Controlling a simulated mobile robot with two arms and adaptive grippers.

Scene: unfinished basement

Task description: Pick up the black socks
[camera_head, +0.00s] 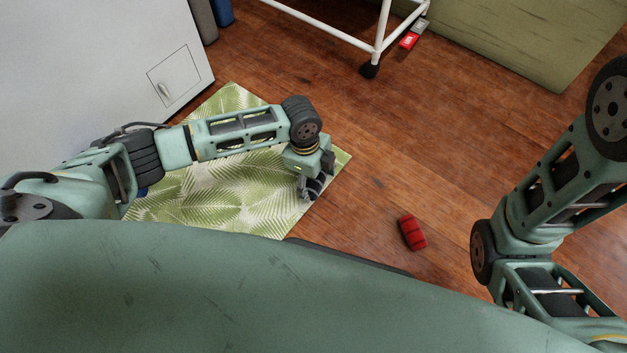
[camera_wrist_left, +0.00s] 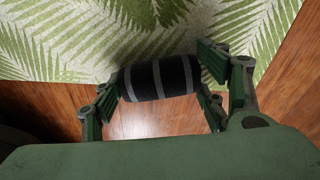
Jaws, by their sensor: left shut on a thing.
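The black socks (camera_wrist_left: 161,78) show in the left wrist view as a dark roll with grey stripes. They lie between the fingers of my left gripper (camera_wrist_left: 158,88), which is shut on them. In the head view my left gripper (camera_head: 313,185) points down at the right edge of the leaf-patterned mat, and the socks are mostly hidden by its fingers. Whether the socks touch the floor I cannot tell. My right arm is at the right of the head view, but its gripper is out of the picture.
The green leaf-patterned mat (camera_head: 226,205) lies on the wooden floor. A red rolled item (camera_head: 412,233) lies on bare floor to the right. A white-framed cart (camera_head: 378,40) stands at the back, with a red and white box (camera_head: 409,40) beside its wheel. A white cabinet (camera_head: 95,70) stands at left.

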